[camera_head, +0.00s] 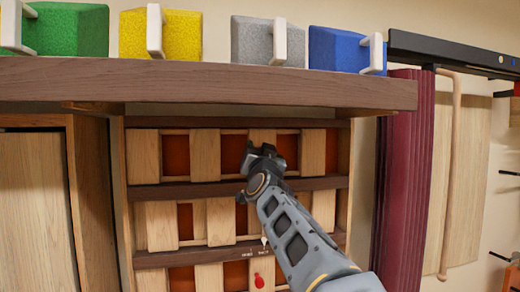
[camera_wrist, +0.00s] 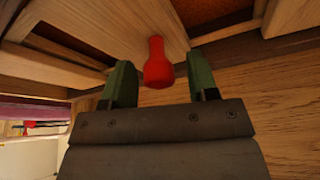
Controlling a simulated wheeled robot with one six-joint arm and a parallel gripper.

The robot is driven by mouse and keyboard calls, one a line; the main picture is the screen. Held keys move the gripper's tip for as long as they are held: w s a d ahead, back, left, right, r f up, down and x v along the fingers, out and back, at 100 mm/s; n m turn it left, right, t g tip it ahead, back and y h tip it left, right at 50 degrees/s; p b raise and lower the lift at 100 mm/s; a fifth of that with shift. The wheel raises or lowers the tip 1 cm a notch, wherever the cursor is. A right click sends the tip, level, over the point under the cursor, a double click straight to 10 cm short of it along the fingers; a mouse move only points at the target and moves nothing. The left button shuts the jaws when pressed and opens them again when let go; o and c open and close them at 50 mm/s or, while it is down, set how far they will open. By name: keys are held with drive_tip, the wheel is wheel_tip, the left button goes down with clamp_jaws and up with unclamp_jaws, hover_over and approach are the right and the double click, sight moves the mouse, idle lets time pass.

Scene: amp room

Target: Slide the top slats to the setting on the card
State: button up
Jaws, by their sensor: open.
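The top slats, pale wooden boards such as this one (camera_head: 205,155), stand in a row in the cabinet, with rust-red gaps between them. Two more slat rows lie below. My gripper (camera_head: 262,152) is in front of the top row, right of its middle, and covers part of a slat. In the wrist view my gripper (camera_wrist: 161,80) is open, and a red knob (camera_wrist: 157,62) on a wooden board appears between its green fingers, without visible grip. Another red knob (camera_head: 259,281) shows on the lowest row. I cannot make out the card.
A brown shelf (camera_head: 230,83) juts out above the slats. It carries green (camera_head: 70,30), yellow (camera_head: 180,36), grey (camera_head: 255,42) and blue (camera_head: 338,50) blocks with pale handles. A maroon pleated curtain (camera_head: 405,170) hangs at right. Dark rails (camera_head: 180,190) separate the rows.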

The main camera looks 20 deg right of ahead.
drive_tip(key=shift+w+d+r, duration=0.1)
drive_tip(key=shift+w, duration=0.2)
clamp_jaws()
idle(0.5)
